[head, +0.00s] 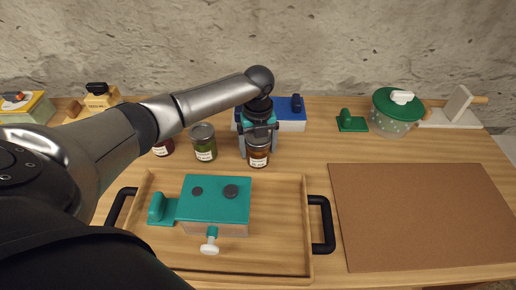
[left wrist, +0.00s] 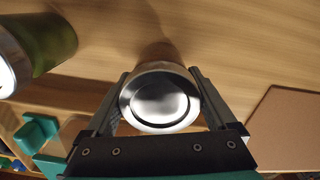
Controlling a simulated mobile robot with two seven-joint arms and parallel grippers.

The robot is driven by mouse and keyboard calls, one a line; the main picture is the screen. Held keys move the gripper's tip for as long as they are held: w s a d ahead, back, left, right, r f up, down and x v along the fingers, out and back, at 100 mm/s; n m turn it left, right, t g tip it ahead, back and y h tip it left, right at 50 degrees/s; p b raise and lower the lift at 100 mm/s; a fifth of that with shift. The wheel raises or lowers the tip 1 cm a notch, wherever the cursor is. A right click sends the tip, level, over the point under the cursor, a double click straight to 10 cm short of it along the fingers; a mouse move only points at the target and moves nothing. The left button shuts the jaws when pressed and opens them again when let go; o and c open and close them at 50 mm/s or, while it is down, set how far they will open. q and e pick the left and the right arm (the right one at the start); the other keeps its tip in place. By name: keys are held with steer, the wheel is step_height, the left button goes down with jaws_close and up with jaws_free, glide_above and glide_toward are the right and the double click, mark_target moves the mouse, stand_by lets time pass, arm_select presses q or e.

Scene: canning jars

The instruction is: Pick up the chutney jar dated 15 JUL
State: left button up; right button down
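A jar with orange-brown contents, a silver lid and a white label (head: 258,155) stands upright on the table. The label writing is too small to read, so I cannot tell its date. My left gripper (head: 259,150) points down over this jar, one finger on each side. In the left wrist view the jar's lid (left wrist: 160,98) sits between the fingers (left wrist: 159,85), which look open with small gaps. A green jar (head: 204,143) stands to its left and a dark red jar (head: 163,148) is partly hidden behind my arm. My right gripper is not in view.
A wooden tray (head: 308,235) with black handles and a teal-topped box (head: 216,198) lies in front. A blue-and-white box (head: 291,115) stands behind the gripper. A green-lidded pot (head: 396,112) and a brown mat (head: 420,215) are at the right. The table right of the jar is clear.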

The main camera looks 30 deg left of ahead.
arm_select(q)
jaws_close()
stand_by(0.5)
steer(key=shift+r, duration=0.2)
